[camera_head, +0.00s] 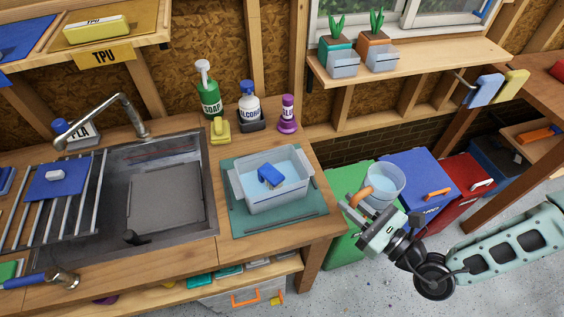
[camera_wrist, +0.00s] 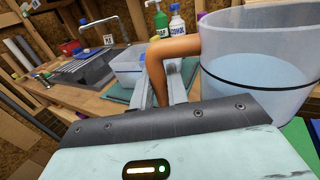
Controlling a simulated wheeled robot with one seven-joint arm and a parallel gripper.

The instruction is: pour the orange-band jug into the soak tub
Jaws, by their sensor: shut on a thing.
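The jug (camera_head: 385,182) is clear with an orange handle and holds pale liquid. My gripper (camera_head: 362,208) is shut on its handle and holds it upright off the right end of the bench, over the bins. In the wrist view the jug (camera_wrist: 262,75) fills the right side, a dark line round its wall, with the handle between my fingers (camera_wrist: 165,88). No orange band shows on its wall. The soak tub (camera_head: 278,201) is a translucent tub of water on the bench, left of the jug and apart from it. The tub (camera_wrist: 127,70) is partly hidden in the wrist view.
The tub stands on a teal mat (camera_head: 236,222). Behind it are a green soap bottle (camera_head: 209,98), a white bottle (camera_head: 249,104) and a purple bottle (camera_head: 288,116). A sink (camera_head: 165,200) lies left. Green, blue (camera_head: 415,178) and red bins stand right of the bench.

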